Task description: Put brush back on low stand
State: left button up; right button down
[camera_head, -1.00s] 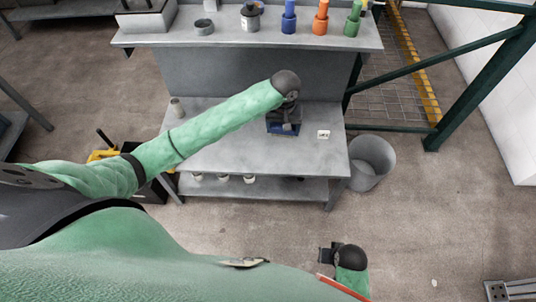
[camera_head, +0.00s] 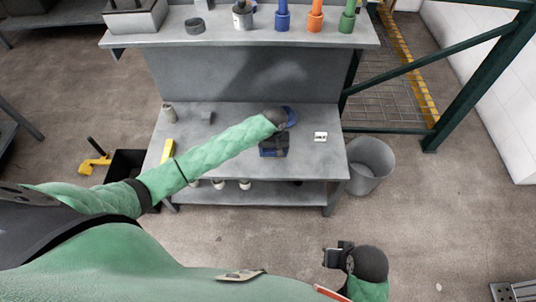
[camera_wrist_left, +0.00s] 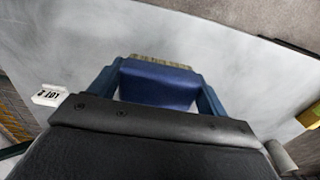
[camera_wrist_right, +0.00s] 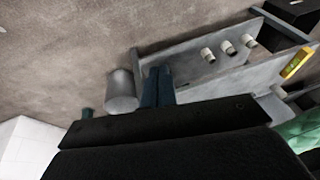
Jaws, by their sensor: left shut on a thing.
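The brush (camera_wrist_left: 157,83) is a blue block with a tan bristle edge in the left wrist view. My left gripper (camera_wrist_left: 160,100) is shut on it, one blue finger at each side. In the head view the left gripper (camera_head: 273,146) points down over the grey bench top (camera_head: 225,165); the gap below cannot be told. A small grey block (camera_head: 207,117) lies to its left on the bench; whether it is the low stand is unclear. My right gripper (camera_head: 336,256) is empty in front of the bench. Its fingers (camera_wrist_right: 158,86) are together in the right wrist view.
A white labelled block (camera_head: 320,137) lies right of the left gripper. A yellow level (camera_head: 167,150) and a grey cup (camera_head: 168,113) are at the bench's left. A bin (camera_head: 371,163) stands right. The raised shelf (camera_head: 240,40) behind holds coloured items.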

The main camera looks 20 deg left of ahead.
aim_at(268, 155)
pick_arm(q)
jog(key=a, duration=0.1)
jog(key=w+f, duration=0.1)
jog(key=a+f, duration=0.1)
jog(key=shift+w+a, duration=0.25)
jog(key=shift+a, duration=0.1)
jog(key=shift+f+p, duration=0.35)
jog(key=shift+f, duration=1.55)
pick_arm(e)
jog(key=shift+s+d+r, duration=0.2)
jog(key=shift+d+r, duration=0.35)
jog(key=shift+r, duration=0.15)
pick_arm(q)
jog(key=shift+f, duration=0.15)
jog(key=o, duration=1.1)
